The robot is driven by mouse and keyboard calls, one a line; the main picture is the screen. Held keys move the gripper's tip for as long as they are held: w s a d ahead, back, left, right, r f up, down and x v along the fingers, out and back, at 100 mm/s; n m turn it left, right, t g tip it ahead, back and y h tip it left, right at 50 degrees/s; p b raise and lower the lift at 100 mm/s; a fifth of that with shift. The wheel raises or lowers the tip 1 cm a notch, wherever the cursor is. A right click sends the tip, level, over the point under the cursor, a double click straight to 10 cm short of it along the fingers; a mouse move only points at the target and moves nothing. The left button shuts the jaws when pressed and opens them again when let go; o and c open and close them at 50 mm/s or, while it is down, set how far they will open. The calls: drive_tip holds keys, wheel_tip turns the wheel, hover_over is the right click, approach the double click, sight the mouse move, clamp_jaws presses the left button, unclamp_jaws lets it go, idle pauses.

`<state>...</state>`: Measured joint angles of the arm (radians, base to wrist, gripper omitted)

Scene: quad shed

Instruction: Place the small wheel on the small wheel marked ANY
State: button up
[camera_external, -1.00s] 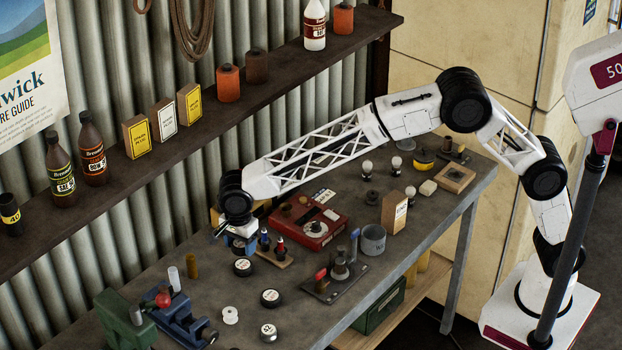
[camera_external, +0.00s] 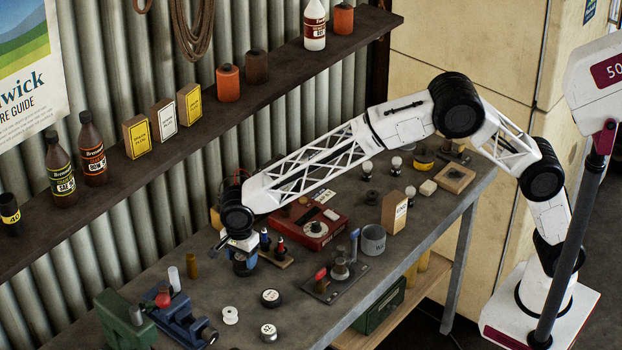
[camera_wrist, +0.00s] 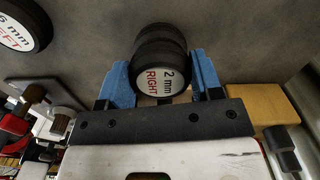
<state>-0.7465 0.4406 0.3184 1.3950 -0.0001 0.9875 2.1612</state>
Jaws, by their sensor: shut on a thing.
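My gripper (camera_external: 243,266) points down over the workbench at its middle left. In the wrist view its blue fingers (camera_wrist: 165,88) are shut on a small dark wheel (camera_wrist: 161,79) with a white face reading "2 mm RIGHT". A second dark wheel (camera_wrist: 158,33) shows just beyond it, mostly covered. The two look stacked, but I cannot tell if they touch. The covered wheel's face is hidden, and I can read no "ANY" mark. Another wheel (camera_wrist: 20,25) reads "6 mm LEFT".
A stand with red and dark pieces (camera_external: 275,257) is close on the gripper's right. A red box (camera_external: 312,226) and a dark plate with levers (camera_external: 337,278) lie further right.

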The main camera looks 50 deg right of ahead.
sight(241, 256)
drive_tip(key=shift+f, duration=0.1)
drive_tip(key=o, duration=0.9)
drive_tip(key=shift+o, duration=0.2)
wheel_tip(241, 256, up, 12)
idle(0.9)
